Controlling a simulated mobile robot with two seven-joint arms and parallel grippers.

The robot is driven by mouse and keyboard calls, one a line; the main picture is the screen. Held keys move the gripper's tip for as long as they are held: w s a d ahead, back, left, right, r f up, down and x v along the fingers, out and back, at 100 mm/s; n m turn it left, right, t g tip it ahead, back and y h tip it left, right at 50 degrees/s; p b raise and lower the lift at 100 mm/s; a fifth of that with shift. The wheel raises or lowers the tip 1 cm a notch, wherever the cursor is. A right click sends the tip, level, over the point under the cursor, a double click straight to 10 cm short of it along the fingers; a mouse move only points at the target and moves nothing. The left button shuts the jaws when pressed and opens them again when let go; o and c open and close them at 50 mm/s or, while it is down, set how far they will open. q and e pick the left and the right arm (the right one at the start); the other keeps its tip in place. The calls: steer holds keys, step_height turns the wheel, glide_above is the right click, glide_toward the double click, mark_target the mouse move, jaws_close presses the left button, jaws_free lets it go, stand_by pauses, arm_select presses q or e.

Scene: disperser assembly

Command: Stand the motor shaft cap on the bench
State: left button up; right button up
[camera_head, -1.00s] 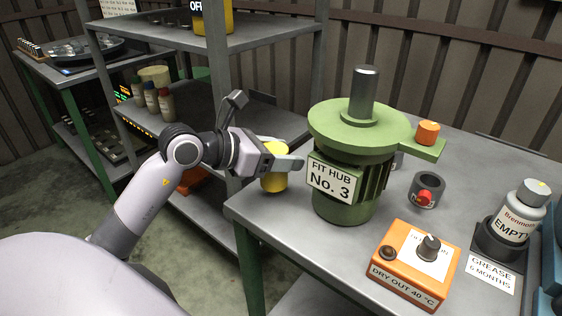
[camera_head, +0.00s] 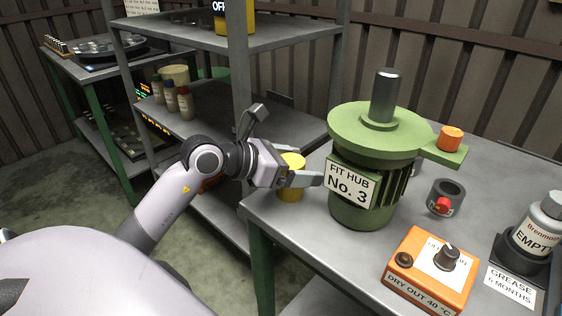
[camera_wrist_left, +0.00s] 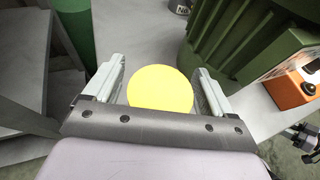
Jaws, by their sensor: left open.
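The motor shaft cap looks to be the yellow cylinder (camera_head: 291,194), upright at the bench's left end beside the green motor (camera_head: 360,205). Its round top faces up in the left wrist view (camera_wrist_left: 160,88). My left gripper (camera_head: 308,179) is open and low, with its fingers on either side of the cap. One finger crosses in front of the cap in the head view and hides part of its side. In the wrist view (camera_wrist_left: 160,82) the cap sits between both fingers, close to each. The cap's base appears to rest on the bench (camera_head: 310,232).
The motor, labelled FIT HUB No. 3, stands just right of the fingertips. An orange knob (camera_head: 451,138) is on its side plate. A grey ring (camera_head: 446,193), an orange control box (camera_head: 432,268) and a bottle (camera_head: 535,225) stand farther right. Shelving (camera_head: 215,150) is behind my arm.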

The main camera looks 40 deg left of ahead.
arm_select(q)
steer(key=b+v, duration=0.1)
steer(key=v, duration=1.1)
steer(key=shift+a, duration=0.1)
stand_by(0.4)
